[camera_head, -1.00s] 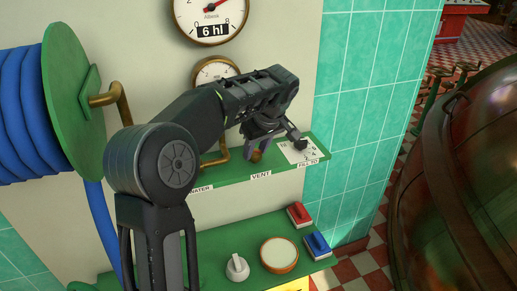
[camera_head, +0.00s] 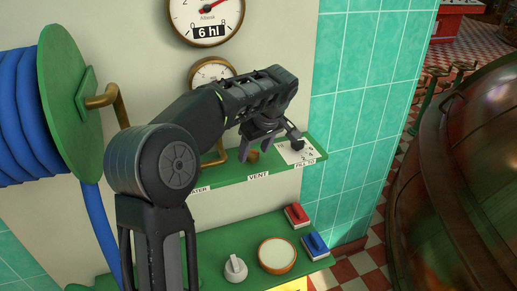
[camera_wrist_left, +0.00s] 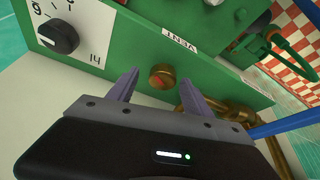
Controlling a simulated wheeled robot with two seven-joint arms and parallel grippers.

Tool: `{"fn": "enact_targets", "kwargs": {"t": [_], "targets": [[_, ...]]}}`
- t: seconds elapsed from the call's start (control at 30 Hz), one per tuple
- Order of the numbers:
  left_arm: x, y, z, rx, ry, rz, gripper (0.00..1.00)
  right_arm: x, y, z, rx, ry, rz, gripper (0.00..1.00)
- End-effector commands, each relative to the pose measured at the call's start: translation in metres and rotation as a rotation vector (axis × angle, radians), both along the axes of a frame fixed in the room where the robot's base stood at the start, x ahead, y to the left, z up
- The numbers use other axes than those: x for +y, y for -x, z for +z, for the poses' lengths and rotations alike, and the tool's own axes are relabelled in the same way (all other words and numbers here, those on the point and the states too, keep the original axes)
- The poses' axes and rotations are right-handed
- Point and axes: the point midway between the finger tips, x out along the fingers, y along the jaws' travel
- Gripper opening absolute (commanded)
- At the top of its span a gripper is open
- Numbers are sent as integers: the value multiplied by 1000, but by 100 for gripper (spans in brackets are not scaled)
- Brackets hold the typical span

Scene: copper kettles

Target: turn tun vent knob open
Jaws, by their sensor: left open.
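The vent knob is a round brass-brown knob (camera_head: 253,155) on the green panel, just above the VENT label (camera_head: 258,176). The knob also shows in the left wrist view (camera_wrist_left: 162,76), with the label (camera_wrist_left: 179,38) beyond it. My left gripper (camera_head: 268,138) is in front of the panel, above and slightly right of the knob in the head view. In the left wrist view its two fingers (camera_wrist_left: 160,90) are apart, with the knob centred between and just beyond their tips. Whether a finger touches the knob cannot be told. My right gripper is not in view.
A black dial knob (camera_wrist_left: 59,36) on a white number plate sits beside the vent knob. Brass pipe (camera_wrist_left: 215,105) is on its other side. Gauges (camera_head: 207,20) hang above. A lower green shelf has a white knob (camera_head: 236,267), a round disc (camera_head: 277,255), and red and blue switches (camera_head: 316,245).

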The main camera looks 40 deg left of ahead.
Motion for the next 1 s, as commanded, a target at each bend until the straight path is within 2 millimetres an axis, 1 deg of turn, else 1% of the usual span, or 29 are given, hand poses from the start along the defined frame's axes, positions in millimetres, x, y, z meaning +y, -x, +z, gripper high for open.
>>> {"fn": "enact_targets", "kwargs": {"t": [0.17,0.27,0.5,0.53,0.6,0.73,1.0], "targets": [[-1,0,5,0,-1,0,59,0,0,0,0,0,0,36],[-6,1,14,-1,-2,-1,59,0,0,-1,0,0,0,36],[-21,5,52,-3,0,-2,59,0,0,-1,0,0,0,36],[-23,5,61,-1,-1,-3,59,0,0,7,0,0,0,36],[-26,6,69,0,0,-3,59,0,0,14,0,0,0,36],[-29,7,74,2,0,-1,59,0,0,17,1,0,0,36],[-29,8,73,2,-1,-1,59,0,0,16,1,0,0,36]]}}
